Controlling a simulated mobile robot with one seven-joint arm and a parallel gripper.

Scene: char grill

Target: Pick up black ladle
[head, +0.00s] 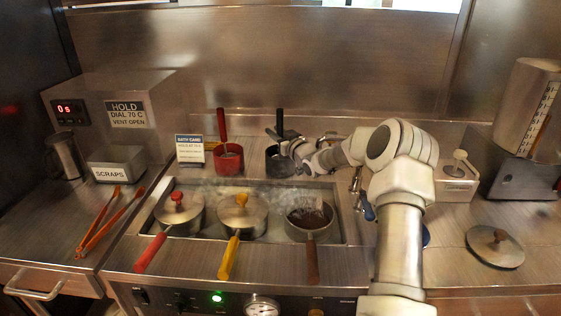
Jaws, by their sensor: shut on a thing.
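The black ladle's dark handle (280,119) stands nearly upright above a small black pot (279,167) behind the sunken bath. The ladle's lower end is hidden in the pot. My gripper (281,137) reaches in from the right and is shut on the ladle's handle, just above the pot's rim. The fingers are small and dark here, so their exact contact is hard to make out.
A red pot (229,163) with a red-handled utensil stands to the left. In front, the steaming bath (346,231) holds three saucepans, two lidded and one open (309,217). Tongs (98,227) lie left; a loose lid (495,247) lies right.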

